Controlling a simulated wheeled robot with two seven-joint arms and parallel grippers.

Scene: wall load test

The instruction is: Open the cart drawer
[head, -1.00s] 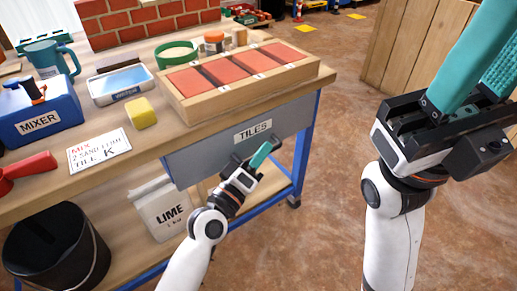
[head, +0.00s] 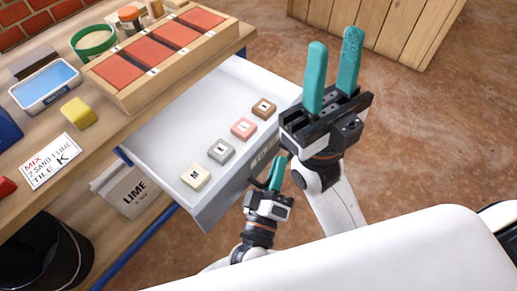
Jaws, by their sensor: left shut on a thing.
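The cart drawer (head: 218,205) is pulled out from under the worktop. Inside lie several small lettered tiles: a cream tile (head: 196,176), a grey tile (head: 221,151), a pink tile (head: 244,128) and a brown tile (head: 264,108). My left gripper (head: 276,172) is at the drawer's front face, shut on its handle, which is mostly hidden by the fingers. My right gripper (head: 332,75) is raised beyond the drawer's right end, its two teal fingers pointing up, open and empty.
A lime bag (head: 131,193) and black bucket (head: 45,255) sit below. A wooden crate (head: 385,25) stands behind.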

